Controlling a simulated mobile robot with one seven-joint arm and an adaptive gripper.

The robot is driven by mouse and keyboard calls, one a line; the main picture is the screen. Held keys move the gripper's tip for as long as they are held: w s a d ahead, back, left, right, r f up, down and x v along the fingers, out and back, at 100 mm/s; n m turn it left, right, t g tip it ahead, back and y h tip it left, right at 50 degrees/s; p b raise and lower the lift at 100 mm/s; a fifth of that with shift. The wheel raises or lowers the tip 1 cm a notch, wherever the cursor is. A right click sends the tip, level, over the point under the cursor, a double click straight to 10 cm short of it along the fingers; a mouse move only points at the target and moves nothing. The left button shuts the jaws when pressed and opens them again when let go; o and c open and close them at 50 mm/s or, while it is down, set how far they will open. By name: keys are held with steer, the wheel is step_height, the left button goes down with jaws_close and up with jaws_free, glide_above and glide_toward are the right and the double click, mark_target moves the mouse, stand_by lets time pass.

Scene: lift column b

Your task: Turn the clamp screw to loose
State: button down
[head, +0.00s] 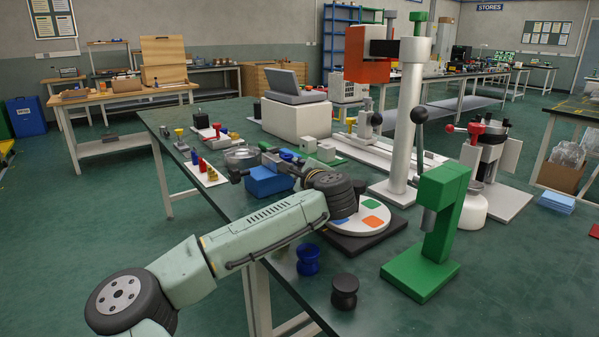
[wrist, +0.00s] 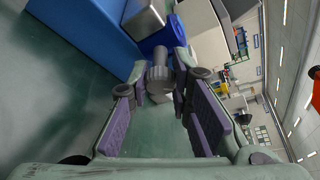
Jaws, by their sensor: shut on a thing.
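The clamp screw (wrist: 158,76) is a grey knob on a short stem, seen in the wrist view between the fingertips of my gripper (wrist: 160,80). The fingers are closed on it from both sides. Behind it are a round blue part (wrist: 160,38) and a pale metal block (wrist: 144,16), beside a large blue body (wrist: 85,28). In the head view the blue clamp body (head: 268,181) sits on the green bench, just left of my wrist. The screw and fingertips are too small and covered to make out there.
A turntable with coloured patches (head: 362,219) lies right of my wrist. A green press-like stand (head: 435,235), a blue spool (head: 308,259) and a black spool (head: 344,291) stand nearer the front. A white column (head: 408,120) rises behind. A white tray with coloured pegs (head: 205,172) lies left.

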steer(key=shift+f+n+b, duration=0.3)
steer(key=shift+n+b, duration=0.2)
steer(key=shift+b, duration=0.15)
steer(key=shift+r, duration=0.3)
steer(key=c, duration=1.4)
jaws_free()
steer(key=v, duration=1.2)
steer(key=shift+s+a+f, duration=0.1)
steer(key=shift+f, duration=0.1)
